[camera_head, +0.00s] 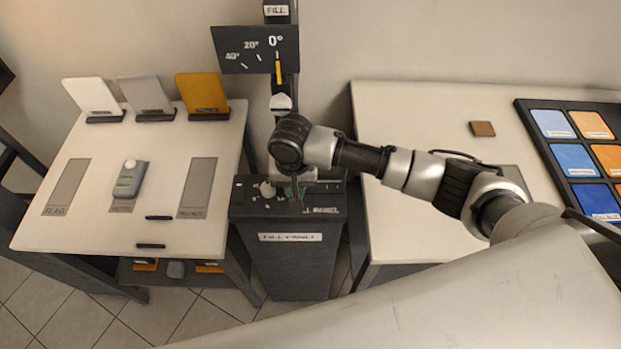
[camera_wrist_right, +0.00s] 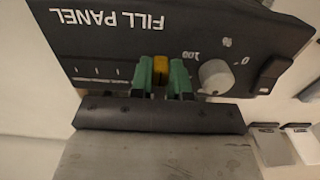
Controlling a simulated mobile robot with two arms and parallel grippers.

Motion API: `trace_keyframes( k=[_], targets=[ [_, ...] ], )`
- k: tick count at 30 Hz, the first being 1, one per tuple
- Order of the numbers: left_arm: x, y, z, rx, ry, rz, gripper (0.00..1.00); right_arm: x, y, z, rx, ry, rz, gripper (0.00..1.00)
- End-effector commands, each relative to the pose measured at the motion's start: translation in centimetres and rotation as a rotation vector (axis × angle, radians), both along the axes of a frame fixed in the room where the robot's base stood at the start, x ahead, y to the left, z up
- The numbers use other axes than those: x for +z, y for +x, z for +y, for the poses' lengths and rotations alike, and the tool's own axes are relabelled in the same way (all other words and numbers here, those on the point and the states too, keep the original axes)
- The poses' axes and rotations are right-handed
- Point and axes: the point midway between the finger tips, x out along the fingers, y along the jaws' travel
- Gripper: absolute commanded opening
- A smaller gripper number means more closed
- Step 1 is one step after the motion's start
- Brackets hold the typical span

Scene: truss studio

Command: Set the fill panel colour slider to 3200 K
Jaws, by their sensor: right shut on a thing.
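The fill panel (camera_head: 245,208) is the dark sloping top of a console in the middle of the head view. It fills the upper part of the right wrist view (camera_wrist_right: 120,45), with its lettering upside down. The yellow slider knob (camera_wrist_right: 160,66) sits between the green fingertips of my right gripper (camera_wrist_right: 163,80), which is shut on it. Tick marks (camera_wrist_right: 97,71) of the slider scale lie left of the fingers; their values are unreadable. In the head view my right gripper (camera_head: 294,192) is over the panel, and the arm hides the knob. My left gripper is not in view.
A round white dial (camera_wrist_right: 214,77) and a dark rocker switch (camera_wrist_right: 272,75) are close right of the fingers. A tilt scale plate (camera_head: 240,50) stands behind the arm, its yellow pointer at 0°. Tables with a meter (camera_head: 130,180) and a swatch tray (camera_head: 540,104) flank the console.

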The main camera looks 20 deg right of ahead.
Motion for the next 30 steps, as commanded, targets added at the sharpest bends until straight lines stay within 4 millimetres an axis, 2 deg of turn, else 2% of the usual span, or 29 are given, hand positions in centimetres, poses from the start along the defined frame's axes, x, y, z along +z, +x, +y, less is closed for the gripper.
trace_keyframes(
  k=[3, 11, 12, 16, 30],
  targets=[
    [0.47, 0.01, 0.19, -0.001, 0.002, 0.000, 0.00, 0.16, 0.17, 0.69, 0.000, 0.002, 0.001, 0.00],
    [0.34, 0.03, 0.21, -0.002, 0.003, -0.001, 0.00, 0.09, 0.20, 0.76, 0.001, 0.004, -0.001, 0.00],
    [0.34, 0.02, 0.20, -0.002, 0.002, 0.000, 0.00, 0.09, 0.19, 0.77, 0.001, 0.004, -0.001, 0.23],
    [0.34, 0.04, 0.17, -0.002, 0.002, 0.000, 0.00, 0.07, 0.19, 0.72, 0.001, 0.003, -0.001, 0.43],
    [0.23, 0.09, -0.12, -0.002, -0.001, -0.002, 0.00, -0.04, 0.15, 0.49, 0.000, 0.000, 0.000, 0.43]
  ],
)
